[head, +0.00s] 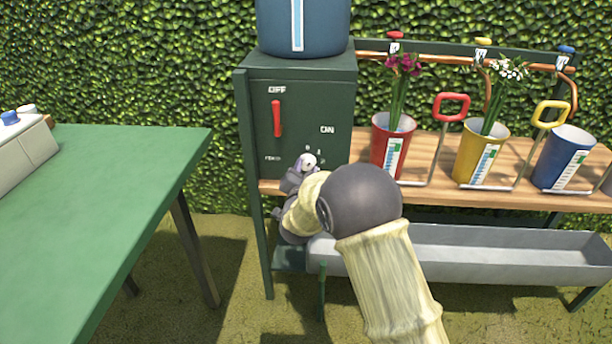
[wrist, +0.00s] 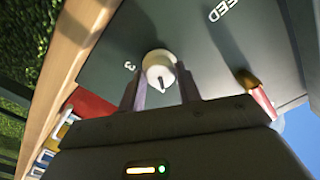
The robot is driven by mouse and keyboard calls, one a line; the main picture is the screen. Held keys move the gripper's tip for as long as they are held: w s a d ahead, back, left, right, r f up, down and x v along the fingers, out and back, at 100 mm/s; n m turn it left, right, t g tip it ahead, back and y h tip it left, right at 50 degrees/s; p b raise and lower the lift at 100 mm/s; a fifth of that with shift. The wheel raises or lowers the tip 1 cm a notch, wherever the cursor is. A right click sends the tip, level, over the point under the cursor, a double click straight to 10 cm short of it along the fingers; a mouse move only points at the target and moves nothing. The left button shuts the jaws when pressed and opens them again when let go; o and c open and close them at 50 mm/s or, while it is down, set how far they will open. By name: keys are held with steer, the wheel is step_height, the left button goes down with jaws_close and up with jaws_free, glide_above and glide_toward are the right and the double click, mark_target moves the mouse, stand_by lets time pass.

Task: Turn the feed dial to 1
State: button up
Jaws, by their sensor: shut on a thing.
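The feed dial (head: 309,160) is a small white round knob low on the front of the dark green box (head: 299,122). Small numerals stand around it; the "FEED" label is to its left. In the wrist view the dial (wrist: 158,66) sits between the two fingers, with a short dark pointer mark on its face. A numeral 3 shows to its left there. My gripper (head: 300,175) is at the box front, shut on the dial; the fingers (wrist: 160,88) flank it on both sides.
A red lever (head: 277,118) stands between "OFF" and "ON" above the dial. A blue barrel (head: 303,25) tops the box. Red (head: 392,145), yellow (head: 481,152) and blue (head: 563,158) buckets stand on the wooden shelf to the right. A green table (head: 95,190) stands at left.

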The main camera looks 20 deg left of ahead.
steer(key=shift+f+m+b, duration=0.1)
steer(key=shift+m+b, duration=0.55)
steer(key=shift+m, duration=0.55)
steer(key=o, duration=1)
steer(key=shift+c, duration=0.2)
steer(key=shift+s, duration=0.15)
steer(key=p+v, duration=0.3)
steer(key=v, duration=1.4)
